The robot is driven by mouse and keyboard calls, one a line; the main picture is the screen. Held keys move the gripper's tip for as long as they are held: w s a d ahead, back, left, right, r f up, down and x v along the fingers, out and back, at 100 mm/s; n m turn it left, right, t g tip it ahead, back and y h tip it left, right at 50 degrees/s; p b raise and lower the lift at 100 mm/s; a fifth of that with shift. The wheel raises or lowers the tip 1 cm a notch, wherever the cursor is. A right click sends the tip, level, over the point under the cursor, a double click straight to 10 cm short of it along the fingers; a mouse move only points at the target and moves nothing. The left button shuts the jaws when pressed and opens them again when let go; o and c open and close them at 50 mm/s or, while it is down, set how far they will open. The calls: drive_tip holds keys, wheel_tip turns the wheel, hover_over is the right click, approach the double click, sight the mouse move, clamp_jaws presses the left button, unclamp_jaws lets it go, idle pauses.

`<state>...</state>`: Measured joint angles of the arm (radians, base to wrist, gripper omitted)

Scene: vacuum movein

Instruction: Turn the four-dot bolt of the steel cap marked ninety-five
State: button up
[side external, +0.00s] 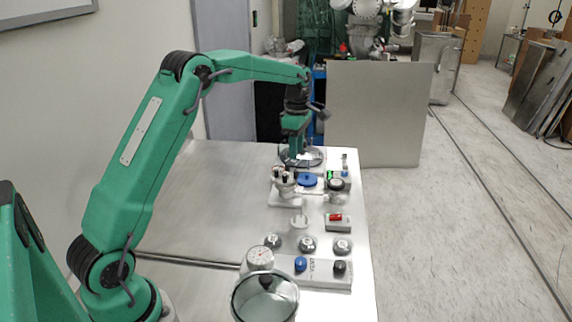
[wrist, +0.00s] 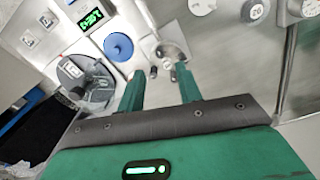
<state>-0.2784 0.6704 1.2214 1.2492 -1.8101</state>
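Three grey domed caps stand in a row on the steel table in the side external view: a left cap (side external: 273,241), a middle cap (side external: 308,245) and a right cap (side external: 342,245). Their markings are too small to read there, and I cannot tell which is ninety-five. In the wrist view, one round cap with a numbered label (wrist: 256,12) shows at the top right; its number is unclear. No four-dot bolt can be made out. My gripper (wrist: 158,78) has its two green fingers apart with nothing held. It points down over the table's far end, away from the caps (side external: 295,148).
A blue disc (side external: 307,181) and a green display (wrist: 91,19) lie near my gripper. A box with a red top (side external: 336,219) stands closer to the caps. A round glass-topped vessel (side external: 265,297) and a dial gauge (side external: 259,257) stand in front. The table's left side is clear.

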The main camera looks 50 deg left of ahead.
sight(296, 170)
drive_tip(key=shift+f, duration=3.8)
clamp_jaws()
